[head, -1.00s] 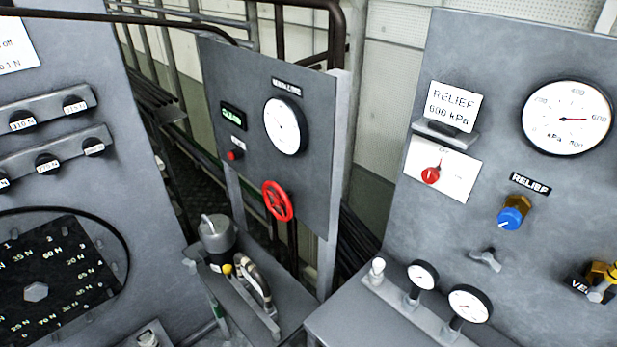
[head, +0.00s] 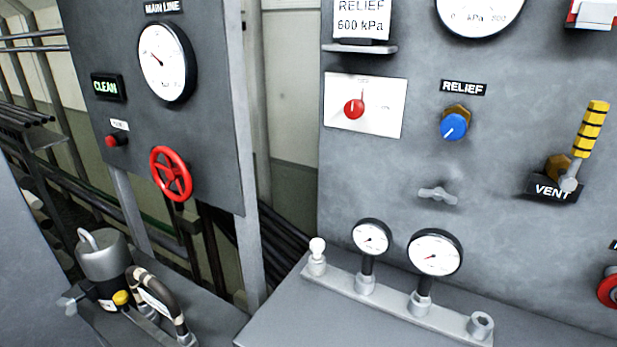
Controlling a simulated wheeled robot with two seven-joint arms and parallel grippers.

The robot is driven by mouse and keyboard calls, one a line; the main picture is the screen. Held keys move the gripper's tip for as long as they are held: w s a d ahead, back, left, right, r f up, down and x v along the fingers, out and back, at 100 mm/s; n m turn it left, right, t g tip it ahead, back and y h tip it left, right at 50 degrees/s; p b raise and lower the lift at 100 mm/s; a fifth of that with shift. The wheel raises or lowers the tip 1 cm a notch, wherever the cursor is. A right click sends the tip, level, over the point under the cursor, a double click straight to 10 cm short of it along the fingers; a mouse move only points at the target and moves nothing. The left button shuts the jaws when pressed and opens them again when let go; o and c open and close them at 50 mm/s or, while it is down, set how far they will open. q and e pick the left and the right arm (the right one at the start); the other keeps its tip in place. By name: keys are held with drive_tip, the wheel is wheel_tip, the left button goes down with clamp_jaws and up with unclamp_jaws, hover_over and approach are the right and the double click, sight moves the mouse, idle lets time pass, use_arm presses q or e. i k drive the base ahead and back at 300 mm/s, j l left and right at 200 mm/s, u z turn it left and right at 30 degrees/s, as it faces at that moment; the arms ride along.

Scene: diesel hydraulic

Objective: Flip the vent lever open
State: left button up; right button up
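The vent lever (head: 591,128) is at the right of the head view, on the grey relief panel. It has a yellow handle with black bands and points up, leaning slightly right. Its grey pivot sits beside a brass fitting (head: 558,167). The black VENT label (head: 552,190) is just below, partly covered by the lever's lower end. Neither of my grippers is in view.
A blue relief knob (head: 454,125) and a small grey wing handle (head: 437,194) are left of the lever. A bench ledge (head: 330,320) with two small gauges (head: 434,252) juts out below. A red handwheel (head: 171,174) is on the left panel.

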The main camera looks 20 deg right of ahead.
sight(596, 113)
drive_tip(key=k+z, duration=0.1)
drive_tip(key=z, duration=0.3)
drive_tip(key=l+z, duration=0.15)
drive_tip(key=z, duration=0.25)
drive_tip(key=k+l+z, duration=0.1)
drive_tip(key=z, duration=0.3)
drive_tip(key=l+z, duration=0.1)
drive_tip(key=z, duration=0.3)
drive_tip(key=k+l, duration=0.05)
